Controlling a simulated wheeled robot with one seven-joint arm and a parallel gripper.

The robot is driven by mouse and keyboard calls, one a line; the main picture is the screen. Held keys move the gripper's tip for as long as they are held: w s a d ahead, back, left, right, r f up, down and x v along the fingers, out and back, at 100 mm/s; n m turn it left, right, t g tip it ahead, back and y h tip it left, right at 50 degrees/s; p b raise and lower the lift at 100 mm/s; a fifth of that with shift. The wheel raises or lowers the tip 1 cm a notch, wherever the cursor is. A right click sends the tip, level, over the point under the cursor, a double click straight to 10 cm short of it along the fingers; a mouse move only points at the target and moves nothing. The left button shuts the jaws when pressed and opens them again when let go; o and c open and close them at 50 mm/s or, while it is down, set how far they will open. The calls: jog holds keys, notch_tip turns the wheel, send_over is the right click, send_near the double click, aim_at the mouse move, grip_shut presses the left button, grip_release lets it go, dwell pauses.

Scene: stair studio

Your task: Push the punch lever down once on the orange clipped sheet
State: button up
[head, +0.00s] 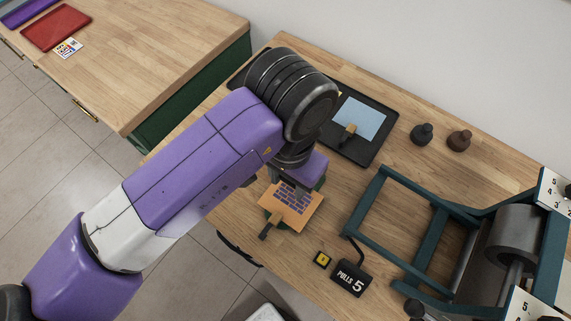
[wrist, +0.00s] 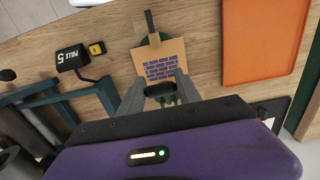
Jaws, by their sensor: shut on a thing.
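The orange sheet (head: 300,209) with a purple brick print lies on the wooden table, below my gripper (head: 294,185). In the wrist view the same sheet (wrist: 175,51) is ahead of my fingers. A clip with a dark handle (head: 265,233) grips its near edge; the clip (wrist: 150,22) shows at the top in the wrist view. Green parts show at the sheet's edges. In the wrist view my gripper (wrist: 160,91) is shut on a dark bar-like piece at the sheet's edge, which looks like the punch lever. My arm hides much of the punch in the head view.
A counter box reading "PULLS 5" (head: 352,279) and a yellow button (head: 322,259) stand nearby. A teal-framed roller press (head: 432,240) fills the right. A black tray (head: 366,153) with a clipped blue sheet (head: 360,119) lies behind. An orange tray (wrist: 262,40) shows in the wrist view.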

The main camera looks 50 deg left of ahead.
aim_at(278, 215)
jog(key=shift+s+d+f+b, duration=0.25)
jog(key=shift+s+f+b, duration=0.2)
jog(key=shift+s+f, duration=0.7)
jog(key=shift+s+d+f+b, duration=0.1)
jog(key=shift+s+f+b, duration=0.15)
jog(key=shift+f, duration=0.25)
jog(key=shift+s+f+b, duration=0.15)
jog(key=shift+f+b, duration=0.1)
jog(key=shift+f, duration=0.2)
jog(key=shift+s+d+f+b, duration=0.1)
jog(key=shift+s+f+b, duration=0.15)
jog(key=shift+f, duration=0.2)
jog(key=shift+s+f+b, duration=0.15)
jog(key=shift+f+b, duration=0.1)
jog(key=shift+f, duration=0.2)
jog(key=shift+f+b, duration=0.45)
jog(key=shift+f, duration=0.35)
jog(key=shift+r+p, duration=0.65)
jog(key=o, duration=1.7)
jog(key=shift+o, duration=0.2)
jog(key=s+d+r+p, duration=0.1)
jog(key=s+r+p, duration=0.4)
jog(key=r, duration=0.3)
jog(key=shift+s+d+p, duration=0.2)
jog(key=shift+s+p, duration=0.2)
jog(key=shift+p, duration=0.15)
